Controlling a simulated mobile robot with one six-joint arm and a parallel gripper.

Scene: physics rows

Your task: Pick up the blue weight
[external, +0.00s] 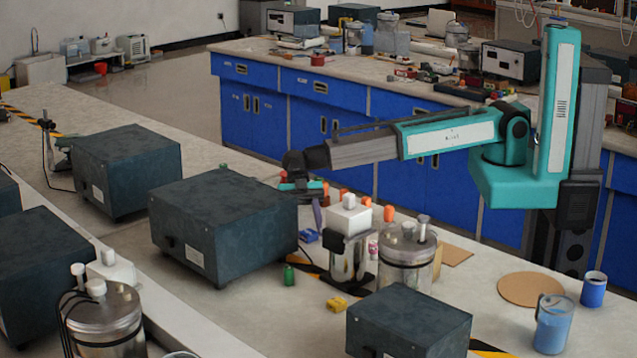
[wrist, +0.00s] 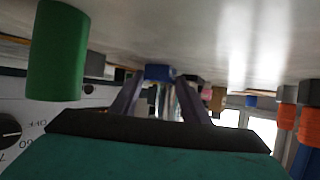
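My gripper (wrist: 161,82) shows in the wrist view with its two fingers apart and nothing clearly held between them. The wrist picture appears upside down, with the bench top along its upper part. A small blue block (wrist: 160,72), which looks like the blue weight, shows in line between the fingertips; I cannot tell how far beyond them it is. In the external view my gripper (external: 316,210) hangs low over the bench, beside the dark box. A small blue piece (external: 308,236) lies just below it; I cannot tell if it is the same block.
A green cylinder (wrist: 57,50) is close in the wrist view and stands by the dark box (external: 225,225). Orange pieces (wrist: 284,117) are on the other side. A white-topped jar (external: 349,215), a metal canister (external: 408,258) and a yellow piece (external: 337,303) stand nearby.

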